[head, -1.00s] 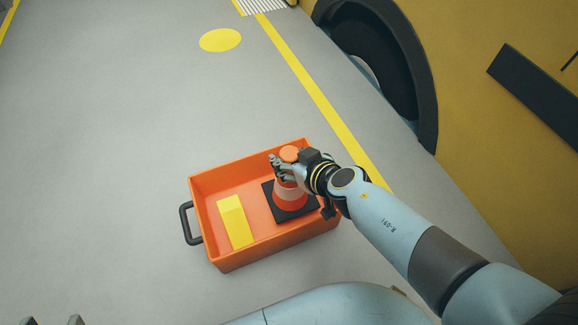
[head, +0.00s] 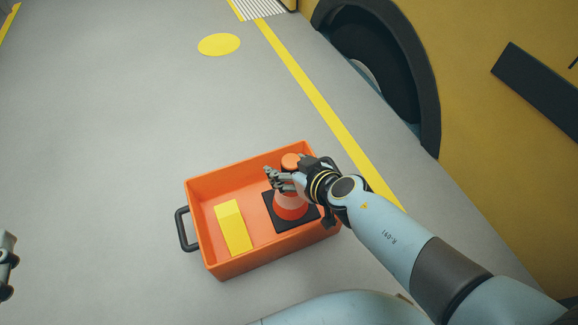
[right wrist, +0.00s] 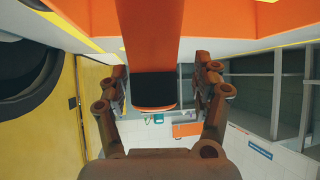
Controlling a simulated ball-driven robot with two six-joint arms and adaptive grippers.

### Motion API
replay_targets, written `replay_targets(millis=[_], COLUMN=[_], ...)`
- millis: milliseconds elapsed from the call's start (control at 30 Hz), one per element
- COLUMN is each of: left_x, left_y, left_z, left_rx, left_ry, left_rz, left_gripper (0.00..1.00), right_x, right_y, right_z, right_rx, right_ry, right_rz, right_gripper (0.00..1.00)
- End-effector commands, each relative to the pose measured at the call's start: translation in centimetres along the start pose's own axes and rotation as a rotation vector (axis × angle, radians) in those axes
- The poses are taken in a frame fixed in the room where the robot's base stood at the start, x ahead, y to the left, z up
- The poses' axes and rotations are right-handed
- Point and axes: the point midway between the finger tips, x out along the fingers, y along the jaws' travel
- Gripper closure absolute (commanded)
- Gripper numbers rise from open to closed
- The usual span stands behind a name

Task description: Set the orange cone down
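The orange cone (head: 290,208), with a pale band and a black square base, stands upright inside the orange crate (head: 228,267), on its right side. My right gripper (head: 274,179) is at the cone's upper part. In the right wrist view the cone (right wrist: 150,40) runs between the two fingers of the right gripper (right wrist: 160,88), with a gap showing on each side, so the gripper is open around it. The gripper hides part of the cone in the head view. My left gripper (head: 6,262) shows only partly at the left edge.
A yellow block (head: 233,227) lies in the crate, left of the cone. The crate has a black handle (head: 186,229) on its left. A yellow vehicle (head: 485,120) with a dark wheel arch stands at right. Grey floor is clear at left.

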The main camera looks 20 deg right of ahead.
Motion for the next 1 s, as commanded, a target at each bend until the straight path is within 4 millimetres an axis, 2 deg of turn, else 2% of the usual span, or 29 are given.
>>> replay_targets(millis=[367, 767, 1000], left_x=[-0.1, -6.5, -6.4], left_y=[0.0, 0.6, 0.2], left_z=[0.3, 8.9, 9.5], left_rx=[-0.002, -0.038, -0.051], left_ry=[-0.021, -0.396, -0.616], left_rz=[-0.001, 0.000, -0.002], left_gripper=[0.60, 0.60, 0.60], right_x=[-0.3, -2.5, -5.7], right_y=[0.0, 0.0, 0.1], right_z=[0.0, -0.2, -0.4], right_rx=[-0.001, -0.001, -0.001], right_ry=[0.000, 0.001, 0.003], right_rz=[0.000, 0.001, 0.001], right_gripper=[0.33, 0.33, 0.33])
